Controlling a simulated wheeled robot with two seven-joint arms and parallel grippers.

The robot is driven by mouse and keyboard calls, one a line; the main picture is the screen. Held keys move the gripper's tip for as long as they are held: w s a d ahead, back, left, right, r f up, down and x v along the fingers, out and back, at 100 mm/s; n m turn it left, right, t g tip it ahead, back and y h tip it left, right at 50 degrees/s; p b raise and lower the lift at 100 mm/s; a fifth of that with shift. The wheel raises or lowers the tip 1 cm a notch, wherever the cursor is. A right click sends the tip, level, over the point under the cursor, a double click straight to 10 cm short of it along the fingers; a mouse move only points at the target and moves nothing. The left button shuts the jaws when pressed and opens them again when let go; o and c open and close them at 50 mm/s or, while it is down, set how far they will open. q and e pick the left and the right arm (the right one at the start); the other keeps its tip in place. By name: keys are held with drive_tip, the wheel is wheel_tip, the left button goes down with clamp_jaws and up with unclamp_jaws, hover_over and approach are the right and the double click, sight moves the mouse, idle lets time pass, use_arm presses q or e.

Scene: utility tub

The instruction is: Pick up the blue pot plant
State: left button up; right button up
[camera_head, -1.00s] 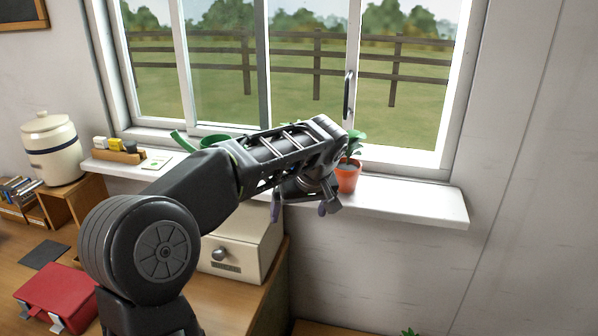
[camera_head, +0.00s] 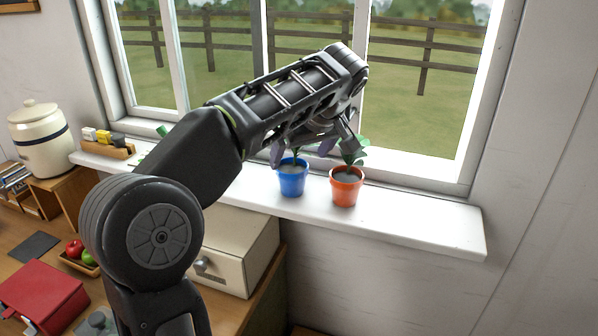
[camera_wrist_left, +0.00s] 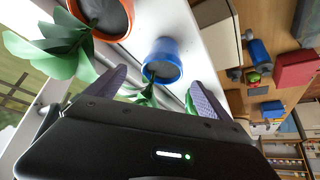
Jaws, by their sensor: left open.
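The blue pot plant (camera_head: 292,182) stands upright on the windowsill, its green stem rising toward my left gripper (camera_head: 300,150). My left gripper is open above the blue pot, and its fingers hide part of the leaves. In the left wrist view the blue pot (camera_wrist_left: 163,60) lies ahead of the two purple-padded fingers (camera_wrist_left: 150,92), with green leaves between them. The pot's rim is apart from the fingertips. My right gripper is in neither view.
An orange pot plant (camera_head: 346,190) stands close to the right of the blue one, its leaves near my gripper. The windowsill (camera_head: 430,218) is clear farther right. The window frame rises behind. A cream drawer box (camera_head: 235,262) sits below the sill.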

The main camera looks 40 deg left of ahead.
sight(292, 168)
use_arm(q)
drive_tip(key=shift+b+x, duration=0.85)
drive_tip(key=shift+b, duration=0.05)
drive_tip(key=shift+a+f+b, duration=0.2)
drive_tip(key=shift+f+b, duration=0.3)
drive_tip(key=shift+r, duration=0.1)
